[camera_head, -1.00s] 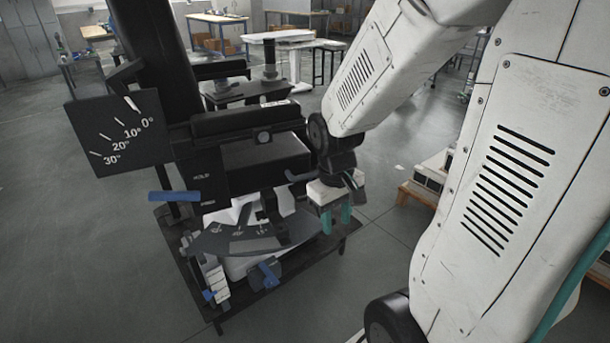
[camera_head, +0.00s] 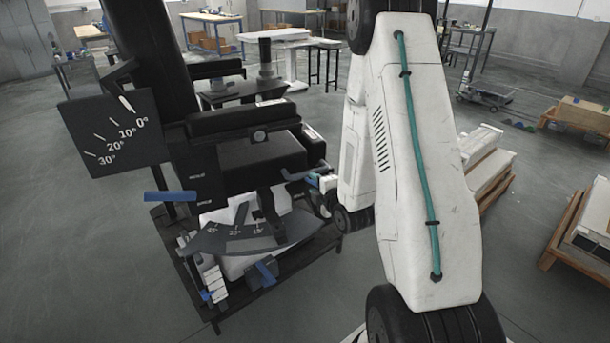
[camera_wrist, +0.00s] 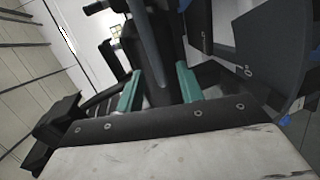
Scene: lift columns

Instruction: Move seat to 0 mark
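The machine's black padded block (camera_head: 262,150), perhaps the seat, is mounted on a thick dark column. A black dial plate (camera_head: 100,135) at left reads 0°, 10°, 20° and 30°. A thick white mark (camera_head: 126,104) lies by the 0°; I cannot tell whether it is a pointer. My gripper (camera_head: 324,184) is beside a dark lever (camera_head: 296,178) on the block's right side, partly hidden by my arm. In the wrist view my gripper's teal fingers (camera_wrist: 160,88) stand apart, with a dark bar between them; contact is unclear.
Blue handles stick out at the machine's left (camera_head: 170,196) and lower front (camera_head: 263,272). A dark low base (camera_head: 215,312) stands under it. Wooden pallets with boxes (camera_head: 585,225) are at right. Workbenches (camera_head: 212,22) stand behind. The floor at left is clear.

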